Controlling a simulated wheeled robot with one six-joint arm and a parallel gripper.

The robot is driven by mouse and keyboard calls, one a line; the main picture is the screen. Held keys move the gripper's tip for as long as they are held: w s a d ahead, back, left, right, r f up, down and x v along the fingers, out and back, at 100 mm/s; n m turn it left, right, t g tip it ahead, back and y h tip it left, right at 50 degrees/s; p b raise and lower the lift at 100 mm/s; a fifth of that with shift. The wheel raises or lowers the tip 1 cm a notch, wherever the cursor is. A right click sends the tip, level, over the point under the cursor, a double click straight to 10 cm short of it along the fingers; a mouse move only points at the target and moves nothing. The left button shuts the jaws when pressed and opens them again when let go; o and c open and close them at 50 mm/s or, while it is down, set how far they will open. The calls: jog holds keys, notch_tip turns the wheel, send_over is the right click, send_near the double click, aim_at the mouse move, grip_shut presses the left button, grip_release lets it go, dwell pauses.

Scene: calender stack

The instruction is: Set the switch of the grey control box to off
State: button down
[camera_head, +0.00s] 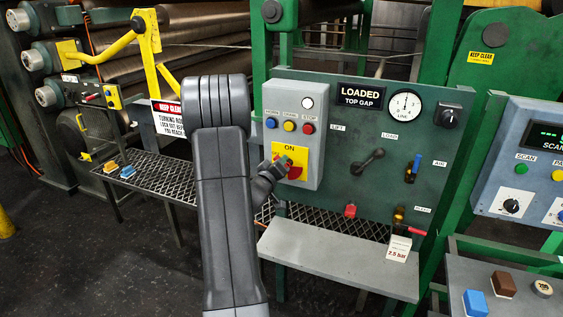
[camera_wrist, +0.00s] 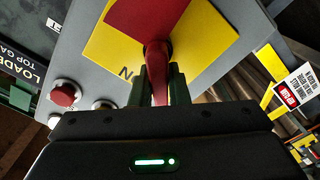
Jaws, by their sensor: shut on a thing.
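The grey control box (camera_head: 316,150) is mounted on the left of the dark green panel. It carries blue, yellow and red buttons in a row. Below them is a yellow plate (camera_head: 290,151) marked ON, with a red rotary switch (camera_head: 296,172) on it. My gripper (camera_head: 281,166) is at this switch and partly hides it. In the wrist view, my gripper's fingers (camera_wrist: 158,90) are shut on the red handle (camera_wrist: 157,62), one finger on each side. The yellow plate (camera_wrist: 205,45) shows behind the handle, with part of its lettering visible.
The panel also holds a black lever (camera_head: 368,162), a blue-handled valve (camera_head: 412,168) and a gauge (camera_head: 404,105). A grey shelf (camera_head: 335,262) juts out below. A blue-grey console (camera_head: 533,165) stands at the right. Yellow guard bars (camera_head: 105,50) are at upper left.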

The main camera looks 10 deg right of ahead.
jog(key=n, duration=0.3)
jog(key=n+p, duration=0.1)
jog(key=shift+w+a+f+n, duration=0.2)
jog(key=shift+a+f+n, duration=0.1)
jog(key=shift+f, duration=0.1)
jog(key=shift+f+n+p, duration=0.25)
jog(key=shift+n, duration=0.9)
jog(key=shift+f+n+p, duration=0.2)
jog(key=shift+f+n, duration=0.05)
jog(key=shift+n, duration=0.9)
jog(key=c, duration=1.4)
grip_release()
jog(key=shift+a, duration=0.1)
jog(key=b+v, duration=0.3)
jog(key=v, duration=1)
jog(key=shift+s+a, duration=0.2)
jog(key=shift+s, duration=0.15)
jog(key=shift+w, duration=0.1)
